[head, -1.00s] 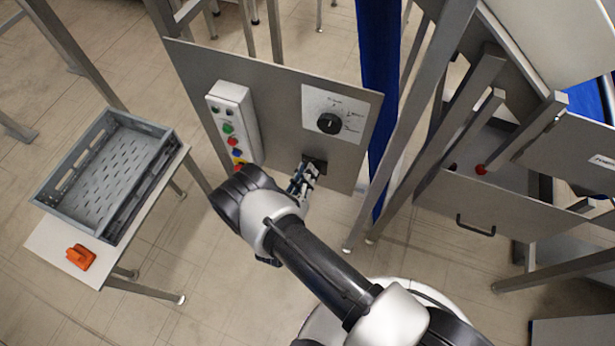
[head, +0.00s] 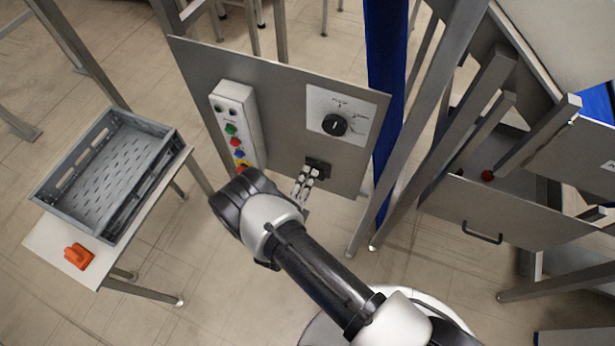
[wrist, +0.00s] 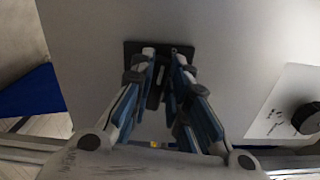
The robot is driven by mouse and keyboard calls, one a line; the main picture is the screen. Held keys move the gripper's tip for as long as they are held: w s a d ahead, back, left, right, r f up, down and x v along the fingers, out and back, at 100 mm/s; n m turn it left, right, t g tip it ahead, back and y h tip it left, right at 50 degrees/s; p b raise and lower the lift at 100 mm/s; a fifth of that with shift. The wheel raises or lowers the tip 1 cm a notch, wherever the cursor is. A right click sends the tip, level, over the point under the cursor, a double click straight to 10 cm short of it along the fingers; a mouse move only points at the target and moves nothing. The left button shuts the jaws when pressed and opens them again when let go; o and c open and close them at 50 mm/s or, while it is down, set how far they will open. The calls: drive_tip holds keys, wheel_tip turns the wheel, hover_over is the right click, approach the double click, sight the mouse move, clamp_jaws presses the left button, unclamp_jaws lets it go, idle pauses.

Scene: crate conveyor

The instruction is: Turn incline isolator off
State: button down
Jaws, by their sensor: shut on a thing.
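The isolator is a small dark switch plate (head: 318,168) low on the grey upright panel, below the black rotary knob. In the wrist view its dark plate (wrist: 131,50) lies flat on the panel, and the narrow switch lever (wrist: 155,92) stands between the fingers. My gripper (head: 309,174) reaches to the plate from below left. In the wrist view my gripper (wrist: 164,58) is closed around the lever, its fingertips at the plate. The fingers hide part of the lever, and its exact setting cannot be told.
The black rotary knob (head: 334,125) sits on a white dial plate above the isolator. A button box (head: 238,127) is at the panel's left. A grey crate (head: 64,203) and an orange object (head: 78,256) rest on a side table. A blue strip (head: 385,90) and metal posts stand right.

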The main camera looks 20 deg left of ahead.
drive_tip(key=shift+f+n, duration=0.1)
drive_tip(key=shift+n, duration=0.6)
drive_tip(key=c, duration=1.5)
unclamp_jaws()
drive_tip(key=shift+c, duration=0.2)
drive_tip(key=shift+s, duration=0.1)
drive_tip(key=s, duration=1.1)
drive_tip(key=shift+s+a, duration=0.4)
drive_tip(key=shift+a, duration=0.05)
